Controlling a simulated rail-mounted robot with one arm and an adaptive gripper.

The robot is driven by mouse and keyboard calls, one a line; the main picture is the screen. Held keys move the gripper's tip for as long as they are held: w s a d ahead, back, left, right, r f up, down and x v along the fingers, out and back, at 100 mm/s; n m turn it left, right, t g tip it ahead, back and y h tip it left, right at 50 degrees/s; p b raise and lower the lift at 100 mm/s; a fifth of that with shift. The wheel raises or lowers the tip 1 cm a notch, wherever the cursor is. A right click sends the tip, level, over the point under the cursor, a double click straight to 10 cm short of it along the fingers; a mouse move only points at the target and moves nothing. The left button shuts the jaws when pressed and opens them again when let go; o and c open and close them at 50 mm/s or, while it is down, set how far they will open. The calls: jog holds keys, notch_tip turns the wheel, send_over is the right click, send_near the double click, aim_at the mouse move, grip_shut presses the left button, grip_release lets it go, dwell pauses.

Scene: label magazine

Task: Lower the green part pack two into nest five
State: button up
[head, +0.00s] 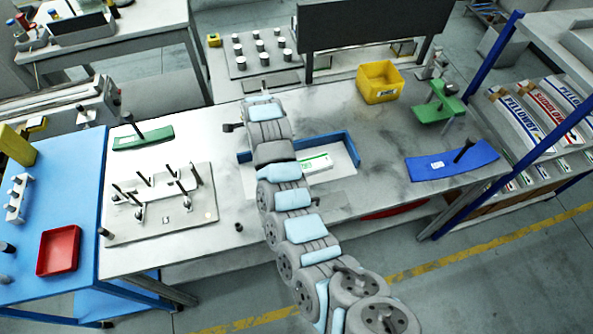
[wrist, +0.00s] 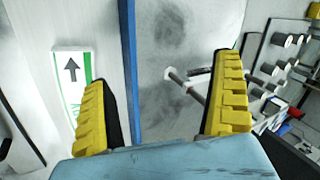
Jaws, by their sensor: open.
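A flat white pack with a green edge (head: 317,163) lies in a blue-walled bay (head: 347,138) on the main table, right of my arm. My gripper (wrist: 162,70) is open, with yellow ridged fingers wide apart. The blue wall (wrist: 131,60) and bare smudged metal show between them, and nothing is held. In the head view my fingers are hard to make out. I cannot tell which place is nest five; no number is readable.
A fixture plate with upright clamps (head: 190,215) stands left of my arm. A green curved piece with a black handle (head: 143,139) lies behind it. A yellow bin (head: 380,82), green stand (head: 439,103) and blue curved piece (head: 425,170) stand right. The table's middle right is clear.

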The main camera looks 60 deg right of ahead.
jog(key=s+d+r+m+g+y+b, duration=0.1)
jog(key=s+r+m+g+y, duration=0.1)
jog(key=s, duration=0.5)
jog(key=s+d+r+m+g+y, duration=0.1)
jog(key=s+m+g, duration=0.1)
jog(key=s, duration=0.6)
jog(key=shift+a+f+p, duration=0.2)
jog(key=shift+f+p, duration=0.05)
jog(key=shift+f, duration=1.55)
jog(key=shift+a+f+p, duration=0.15)
jog(key=shift+f+p, duration=0.1)
jog(key=shift+f, duration=1.55)
jog(key=shift+w+f, duration=0.1)
jog(key=shift+f, duration=2.4)
jog(key=shift+w+d+f+b, duration=0.15)
jog(key=shift+f+b, duration=0.15)
jog(key=shift+f, duration=0.25)
jog(key=shift+w+d+f+b, duration=0.1)
jog(key=shift+f+b, duration=0.2)
jog(key=shift+f, duration=0.2)
jog(key=shift+f+b, duration=0.6)
jog(key=shift+f, duration=0.75)
